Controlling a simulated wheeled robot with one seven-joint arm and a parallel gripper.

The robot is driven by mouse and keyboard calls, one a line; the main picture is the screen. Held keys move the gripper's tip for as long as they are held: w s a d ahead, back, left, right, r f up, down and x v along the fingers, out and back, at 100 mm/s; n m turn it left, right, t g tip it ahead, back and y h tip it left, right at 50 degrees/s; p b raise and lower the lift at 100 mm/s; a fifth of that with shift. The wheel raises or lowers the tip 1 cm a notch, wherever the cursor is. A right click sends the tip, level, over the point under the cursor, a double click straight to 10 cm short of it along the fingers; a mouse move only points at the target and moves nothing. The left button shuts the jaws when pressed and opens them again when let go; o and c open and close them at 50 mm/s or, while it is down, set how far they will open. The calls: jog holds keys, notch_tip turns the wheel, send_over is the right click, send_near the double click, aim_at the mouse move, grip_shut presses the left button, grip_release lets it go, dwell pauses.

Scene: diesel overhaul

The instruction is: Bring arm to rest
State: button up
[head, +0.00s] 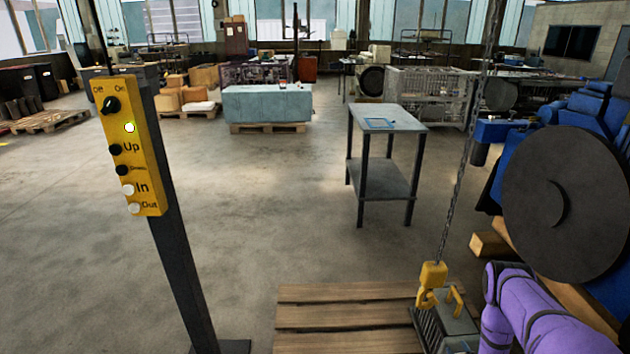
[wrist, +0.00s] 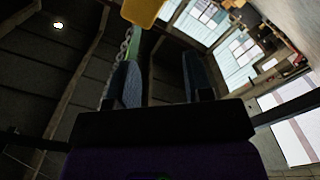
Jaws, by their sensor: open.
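My purple arm reaches in at the bottom right of the head view and bends down beside the hoist hook. In the wrist view my gripper (wrist: 163,80) has two dark fingers standing apart, with nothing seen between them. The hoist's yellow hook block (head: 433,275) hangs on a chain (head: 458,190) in the head view. The yellow block also shows at the top of the wrist view (wrist: 143,10), with the chain close to the left finger. Below the hook is a grey ribbed part (head: 447,325) with a yellow handle. I cannot tell whether the hook touches it. My fingertips are not clear in the head view.
A yellow control box (head: 134,150) on a dark post stands at the left, its small lamp lit. A wooden pallet (head: 340,315) lies in front. A blue engine with a large dark disc (head: 565,200) is close on the right. A grey table (head: 395,118) stands beyond open floor.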

jog(key=w+d+r+m+g, duration=0.1)
jog(key=w+d+r+g, duration=0.25)
jog(key=w+r, duration=1.7)
jog(key=w+a+r+m+g+h, duration=0.1)
jog(key=a+r, duration=0.2)
jog(key=r, duration=1.2)
jog(key=w+a+r+m+g+h, duration=0.1)
jog(key=a+r+m, duration=0.15)
jog(key=r, duration=1.25)
jog(key=s+a+r+m+g, duration=0.1)
jog(key=s+a+r, duration=0.35)
jog(key=r, duration=0.25)
jog(key=s+a+r+g+y, duration=0.1)
jog(key=s+a+r, duration=0.2)
jog(key=s+r, duration=0.35)
jog(key=s+a+r+m+g, duration=0.1)
jog(key=s+a+r, duration=0.35)
jog(key=r, duration=0.25)
jog(key=s+a+r+g, duration=0.1)
jog(key=s+a+r, duration=0.1)
jog(key=s, duration=0.9)
jog(key=s+a+r+g+y, duration=0.1)
jog(key=s+a, duration=0.3)
jog(key=s, duration=0.6)
jog(key=s+a+r+m+g+y, duration=0.1)
jog(key=s+a+r+g, duration=0.1)
jog(key=s, duration=0.9)
jog(key=shift+s+a+r, duration=0.35)
jog(key=shift+a, duration=0.3)
